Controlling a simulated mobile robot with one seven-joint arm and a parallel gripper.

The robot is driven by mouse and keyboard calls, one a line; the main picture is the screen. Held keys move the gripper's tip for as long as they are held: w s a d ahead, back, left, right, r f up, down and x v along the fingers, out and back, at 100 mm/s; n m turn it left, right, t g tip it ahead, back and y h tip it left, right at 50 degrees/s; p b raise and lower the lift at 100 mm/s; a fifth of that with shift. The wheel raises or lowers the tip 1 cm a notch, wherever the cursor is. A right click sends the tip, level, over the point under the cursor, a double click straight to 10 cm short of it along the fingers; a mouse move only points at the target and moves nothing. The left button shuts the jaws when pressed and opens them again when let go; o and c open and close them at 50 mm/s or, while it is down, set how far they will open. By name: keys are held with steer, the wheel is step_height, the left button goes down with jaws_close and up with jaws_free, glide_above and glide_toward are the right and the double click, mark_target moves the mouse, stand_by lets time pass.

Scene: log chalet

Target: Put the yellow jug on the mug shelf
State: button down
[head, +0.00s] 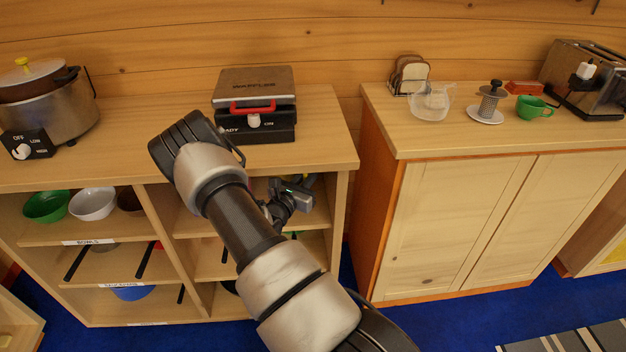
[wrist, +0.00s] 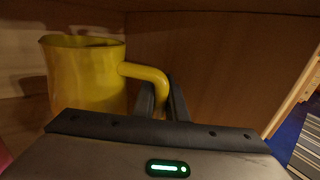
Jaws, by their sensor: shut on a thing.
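The yellow jug (wrist: 85,75) fills the left of the wrist view, upright, with its handle toward the right. My gripper (wrist: 166,100) is shut on the jug's handle. In the head view my gripper (head: 296,192) reaches into the upper right compartment of the open shelf unit, and only a sliver of yellow shows beside it. Wooden walls and a board overhead surround the jug in the wrist view. Its base is hidden by my gripper, so I cannot tell whether it touches the shelf board. My arm hides most of that compartment and any label on it.
Bowls (head: 92,203) stand in the upper left compartment, labelled for bowls. Pans with dark handles lie below. A waffle maker (head: 254,105) and a slow cooker (head: 45,105) stand on the unit's top. A closed cabinet (head: 480,215) stands to the right, across a narrow gap.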

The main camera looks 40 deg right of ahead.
steer(key=shift+w+d+f+b, duration=0.1)
steer(key=shift+d+f+b, duration=0.15)
steer(key=shift+f, duration=0.6)
steer(key=shift+d+f+b, duration=0.1)
steer(key=shift+f+b, duration=0.25)
steer(key=shift+f, duration=0.6)
steer(key=c, duration=2.2)
jaws_free()
steer(key=shift+f, duration=0.15)
steer(key=o, duration=0.4)
steer(key=shift+o, duration=0.2)
